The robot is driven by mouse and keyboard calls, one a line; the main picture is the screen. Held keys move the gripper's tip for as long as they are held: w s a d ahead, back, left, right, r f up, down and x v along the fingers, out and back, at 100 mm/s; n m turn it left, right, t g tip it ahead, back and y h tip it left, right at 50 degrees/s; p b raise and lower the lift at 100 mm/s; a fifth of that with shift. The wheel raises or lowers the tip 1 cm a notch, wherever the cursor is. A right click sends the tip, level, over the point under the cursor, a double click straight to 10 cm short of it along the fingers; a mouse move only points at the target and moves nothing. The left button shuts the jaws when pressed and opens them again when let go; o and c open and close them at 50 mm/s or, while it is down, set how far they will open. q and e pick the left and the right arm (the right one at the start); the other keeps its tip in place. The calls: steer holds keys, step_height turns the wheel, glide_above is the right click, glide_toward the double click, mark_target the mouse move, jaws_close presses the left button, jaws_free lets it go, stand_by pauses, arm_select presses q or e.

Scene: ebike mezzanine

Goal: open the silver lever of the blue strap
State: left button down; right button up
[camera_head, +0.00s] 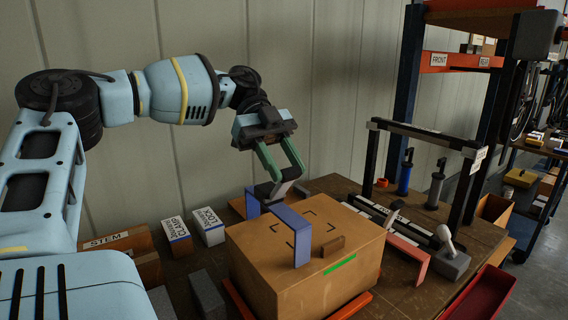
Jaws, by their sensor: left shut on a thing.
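The blue strap (289,231) arches over the top of a brown box (270,267), one end hanging down its front side. My right gripper is not in view.
A red strap (409,257) stands right of the box, near a grey base with a round-knobbed lever (447,239). A black frame (428,137) rises behind. Labelled small boxes (208,226) stand at the left. A red tray (480,294) is at lower right.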

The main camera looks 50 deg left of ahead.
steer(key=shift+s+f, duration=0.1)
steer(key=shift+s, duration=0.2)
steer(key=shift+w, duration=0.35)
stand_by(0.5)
arm_select(q)
steer(key=c, duration=0.9)
jaws_free()
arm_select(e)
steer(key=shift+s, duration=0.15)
arm_select(q)
steer(key=shift+w+a+r, duration=0.1)
steer(key=shift+a+r, duration=0.1)
steer(key=shift+a, duration=0.1)
steer(key=shift+b+v, duration=0.65)
steer(key=shift+v, duration=2.9)
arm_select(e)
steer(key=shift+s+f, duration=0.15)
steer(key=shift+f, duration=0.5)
